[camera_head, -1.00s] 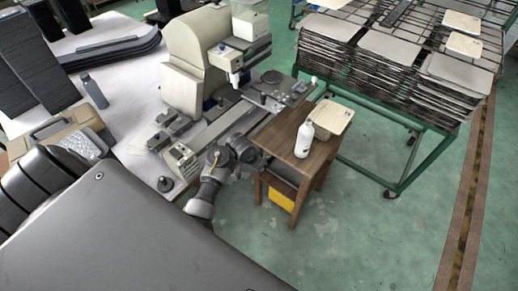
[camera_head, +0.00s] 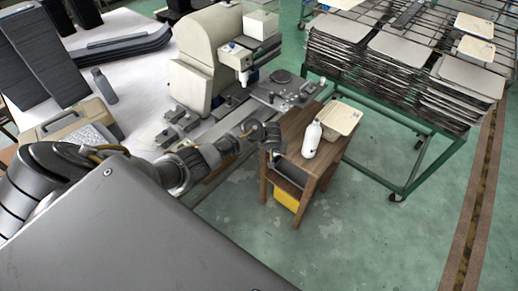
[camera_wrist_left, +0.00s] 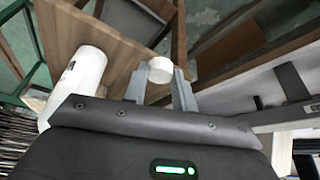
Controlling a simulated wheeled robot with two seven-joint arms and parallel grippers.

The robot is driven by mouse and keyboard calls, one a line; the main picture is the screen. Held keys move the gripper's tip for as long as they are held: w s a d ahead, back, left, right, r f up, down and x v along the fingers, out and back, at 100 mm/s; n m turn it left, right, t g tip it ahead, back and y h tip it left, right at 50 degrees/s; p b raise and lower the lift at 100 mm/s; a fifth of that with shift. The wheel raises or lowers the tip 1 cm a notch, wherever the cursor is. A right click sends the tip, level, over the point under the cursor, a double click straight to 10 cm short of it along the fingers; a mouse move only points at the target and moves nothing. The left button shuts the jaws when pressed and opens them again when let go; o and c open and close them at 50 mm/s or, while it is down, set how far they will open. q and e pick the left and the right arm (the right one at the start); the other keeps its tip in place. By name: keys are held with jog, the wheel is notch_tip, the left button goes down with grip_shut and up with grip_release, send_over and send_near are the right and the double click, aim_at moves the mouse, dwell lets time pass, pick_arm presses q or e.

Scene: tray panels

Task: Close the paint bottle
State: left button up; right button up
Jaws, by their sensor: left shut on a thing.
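The white paint bottle (camera_head: 311,140) stands upright on a small wooden table (camera_head: 297,120). Its white body also shows at the left of the left wrist view (camera_wrist_left: 82,75). My left gripper (camera_head: 276,152) is beside the left edge of the table, left of the bottle and apart from it. In the left wrist view its two fingers (camera_wrist_left: 160,88) are shut on a small round white cap (camera_wrist_left: 160,69). The bottle's mouth is too small to make out in the head view. My right gripper is not in view.
A beige tray (camera_head: 338,117) is on the table just behind the bottle. A grey-beige machine (camera_head: 207,60) stands at the back left. A green rack with stacked panels (camera_head: 365,80) stands at the right. The green floor in front is clear.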

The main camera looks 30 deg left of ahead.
pick_arm(q)
jog(key=w+d+r, duration=0.4)
jog(key=d+r, duration=0.3)
jog(key=r, duration=0.1)
jog(key=w+d+r, duration=0.3)
jog(key=d+r, duration=0.3)
jog(key=r, duration=0.3)
jog(key=s+d+r+m+h, duration=0.1)
jog(key=s+d+r+m, duration=0.1)
jog(key=r+m, duration=0.35)
jog(key=s+d+r+m+h, duration=0.1)
jog(key=s+r+m+h, duration=0.1)
jog(key=r, duration=0.7)
jog(key=s+a+f+m+g+h+b, duration=0.1)
jog(key=s+a+m+b, duration=0.15)
jog(key=s, duration=0.45)
jog(key=s+a+f+m+h+b, duration=0.1)
jog(key=s+m, duration=0.2)
jog(key=s, duration=0.4)
jog(key=s+a+f+b, duration=0.1)
jog(key=s+f+b, duration=0.2)
jog(key=f+b, duration=0.2)
jog(key=s+a+f+m+b, duration=0.1)
jog(key=s+f+b, duration=0.1)
jog(key=f+b, duration=0.3)
notch_tip(320, 180, down, 3)
jog(key=shift+s+a+r+g+b, duration=0.15)
jog(key=shift+s+a+g+b, duration=0.15)
jog(key=shift+s+g+b, duration=0.1)
